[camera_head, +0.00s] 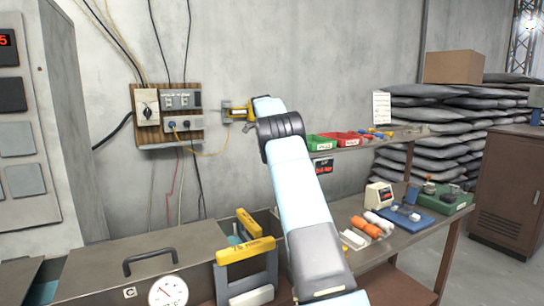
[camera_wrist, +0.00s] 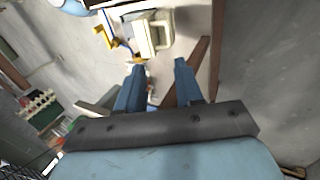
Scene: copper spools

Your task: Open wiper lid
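I cannot tell for certain which thing is the wiper. A grey metal box (camera_head: 110,262) with a black handle (camera_head: 150,262) on its closed top stands at the lower left. A small cream-coloured unit (camera_head: 380,196) stands on the bench, and a similar cream unit (camera_wrist: 153,36) shows beyond my fingers in the wrist view. Whether either has a lid is unclear. My gripper (camera_wrist: 159,75) has its two blue fingers apart, with nothing held between them. The cream unit is ahead of the fingertips, apart from them.
Yellow-topped frames (camera_head: 245,250) stand beside the metal box. The bench (camera_head: 418,238) carries orange and white rolls (camera_head: 366,227) and a blue mat (camera_head: 410,221). A shelf (camera_head: 365,143) above holds green and red bins. A wooden switch panel (camera_head: 146,129) hangs on the wall.

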